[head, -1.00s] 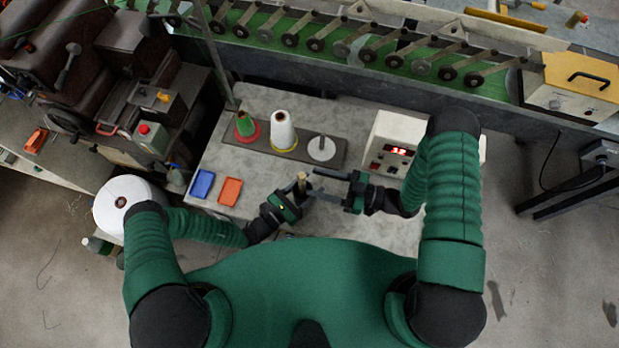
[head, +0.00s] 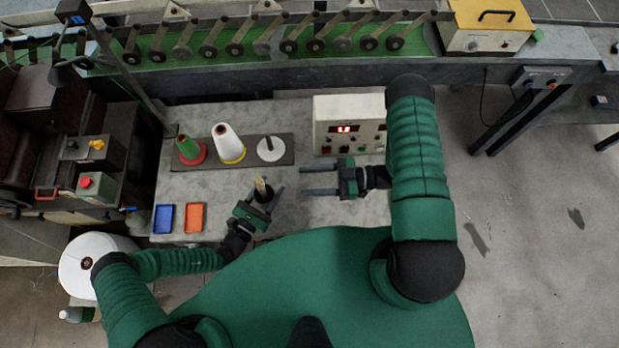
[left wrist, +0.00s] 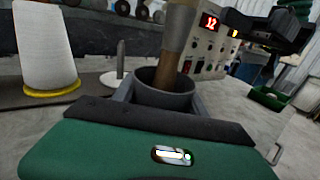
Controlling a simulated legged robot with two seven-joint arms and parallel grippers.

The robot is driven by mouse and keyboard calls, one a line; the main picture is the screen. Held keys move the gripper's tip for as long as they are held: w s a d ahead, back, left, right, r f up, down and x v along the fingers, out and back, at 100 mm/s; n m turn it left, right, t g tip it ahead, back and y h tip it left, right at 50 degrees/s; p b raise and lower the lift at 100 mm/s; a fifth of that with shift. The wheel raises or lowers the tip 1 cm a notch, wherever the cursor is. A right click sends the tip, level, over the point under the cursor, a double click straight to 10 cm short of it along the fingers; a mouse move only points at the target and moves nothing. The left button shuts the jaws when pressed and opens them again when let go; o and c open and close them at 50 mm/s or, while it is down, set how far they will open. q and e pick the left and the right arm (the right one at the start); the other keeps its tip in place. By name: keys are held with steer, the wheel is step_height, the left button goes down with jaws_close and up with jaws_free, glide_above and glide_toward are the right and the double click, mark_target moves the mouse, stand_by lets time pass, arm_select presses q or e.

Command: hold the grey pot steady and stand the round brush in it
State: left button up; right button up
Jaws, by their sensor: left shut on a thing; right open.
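The grey pot (head: 264,198) stands on the grey table between the fingers of my left gripper (head: 266,191), which is shut on it. In the left wrist view the pot (left wrist: 163,96) is close, its dark rim upright between the fingers. The round brush (head: 260,186) stands in the pot, leaning slightly; in the left wrist view the brush (left wrist: 180,35) shows a pale upper part and a brown part entering the rim. Its lower end is hidden inside. My right gripper (head: 305,181) is open and empty, to the right of the brush and apart from it.
A white cone (head: 228,145), a green cone (head: 188,149) and a white disc with a peg (head: 270,149) are on a dark board behind. A control box (head: 345,125) stands behind my right gripper. Blue (head: 164,219) and orange (head: 194,218) trays lie left.

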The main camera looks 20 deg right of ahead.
arm_select(q)
steer(key=o, duration=1.4)
steer(key=shift+o, duration=0.2)
